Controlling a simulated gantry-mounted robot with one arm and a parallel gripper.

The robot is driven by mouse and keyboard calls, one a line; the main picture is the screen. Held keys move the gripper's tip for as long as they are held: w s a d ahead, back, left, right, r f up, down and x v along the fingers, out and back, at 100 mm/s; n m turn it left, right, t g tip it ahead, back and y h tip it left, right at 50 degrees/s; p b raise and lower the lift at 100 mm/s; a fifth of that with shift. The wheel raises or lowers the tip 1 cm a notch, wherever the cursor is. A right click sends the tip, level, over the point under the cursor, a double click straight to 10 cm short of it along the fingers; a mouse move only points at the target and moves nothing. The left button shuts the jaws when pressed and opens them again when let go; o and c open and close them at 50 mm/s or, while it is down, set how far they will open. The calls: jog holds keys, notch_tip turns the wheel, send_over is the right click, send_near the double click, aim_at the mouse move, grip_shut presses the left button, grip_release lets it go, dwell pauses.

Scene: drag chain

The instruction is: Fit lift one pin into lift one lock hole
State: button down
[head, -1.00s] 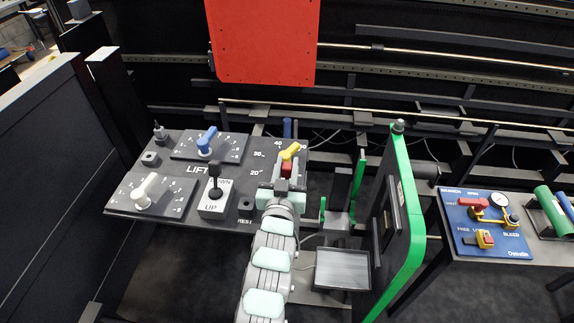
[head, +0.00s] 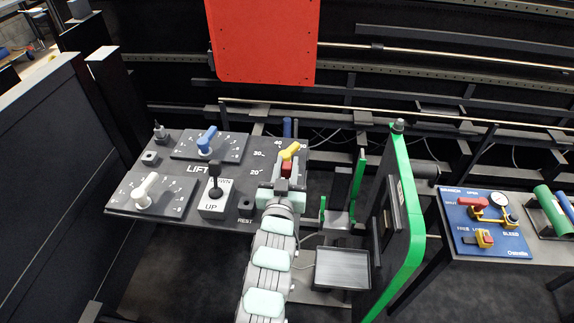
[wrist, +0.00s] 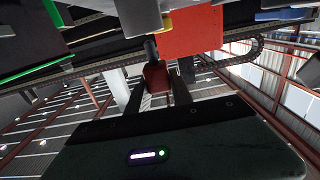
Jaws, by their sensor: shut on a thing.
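My gripper (head: 286,172) is over the right part of the grey lift panel (head: 150,178), beside the yellow pointer knob (head: 290,151). It is shut on a small red block (head: 287,168). In the wrist view the block (wrist: 157,77) sits between my dark fingers, with a dark round stub above it. I cannot tell for sure whether this is the lift one pin. A small block with a dark opening (head: 150,158) and a similar one (head: 246,204) are on the panel. Which is the lock hole is unclear. My gripper hides the panel beneath it.
An UP/DOWN lever (head: 215,182) stands left of my gripper. A white knob (head: 146,190) and a blue knob (head: 206,142) are farther left. A green-edged frame (head: 408,200) stands to the right, with a grey tray (head: 342,268) before it.

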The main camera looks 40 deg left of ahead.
jog(key=shift+f, duration=0.6)
dwell(0.3)
jog(key=c, duration=1.1)
grip_release()
jog(key=shift+f, duration=0.15)
jog(key=shift+o, duration=0.2)
jog(key=v, duration=1.1)
jog(key=shift+c, duration=0.2)
